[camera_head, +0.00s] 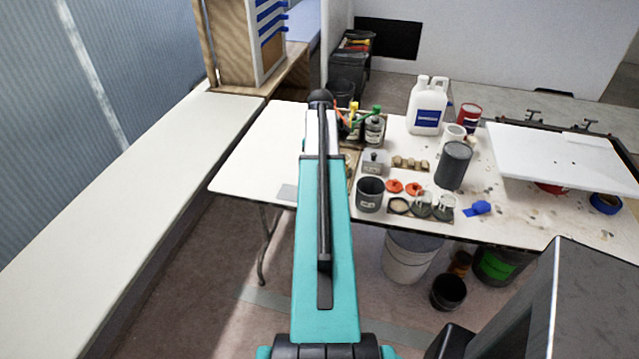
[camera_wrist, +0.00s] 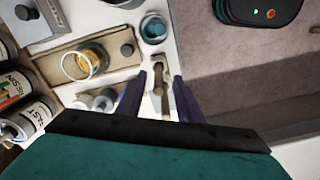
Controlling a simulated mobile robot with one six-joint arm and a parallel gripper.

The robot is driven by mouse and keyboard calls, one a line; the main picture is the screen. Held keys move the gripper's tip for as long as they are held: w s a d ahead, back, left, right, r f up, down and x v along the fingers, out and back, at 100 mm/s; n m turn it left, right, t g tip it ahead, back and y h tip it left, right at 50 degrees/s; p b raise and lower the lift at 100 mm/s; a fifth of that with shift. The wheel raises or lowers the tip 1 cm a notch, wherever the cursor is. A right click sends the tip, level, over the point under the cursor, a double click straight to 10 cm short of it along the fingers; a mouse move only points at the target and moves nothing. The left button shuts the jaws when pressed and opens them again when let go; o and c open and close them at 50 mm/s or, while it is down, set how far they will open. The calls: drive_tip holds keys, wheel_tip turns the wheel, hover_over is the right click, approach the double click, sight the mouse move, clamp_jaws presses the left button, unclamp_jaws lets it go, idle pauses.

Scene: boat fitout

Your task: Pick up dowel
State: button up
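In the wrist view, a short brown wood-coloured stick (camera_wrist: 165,104), which looks like the dowel, lies lengthwise between the fingers of my gripper (camera_wrist: 160,77). A pale piece lies around or beneath its far end; I cannot tell which. The two dark fingers are apart, one on each side of the stick, with visible gaps. I cannot tell how far above it they are. In the head view, my arm hides the gripper and this stick.
In the wrist view, labelled cans (camera_wrist: 24,118) stand left, with a clear cup (camera_wrist: 82,65) and a teal-filled cup (camera_wrist: 153,28) nearby. The table drops to floor at right. In the head view, a white jug (camera_head: 427,106) and dark cylinder (camera_head: 453,165) stand right of my arm.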

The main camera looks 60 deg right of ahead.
drive_tip(key=shift+f, duration=0.15)
drive_tip(key=shift+w+f+p, duration=0.2)
drive_tip(key=shift+f+p, duration=1)
drive_tip(key=shift+f, duration=1.25)
clamp_jaws()
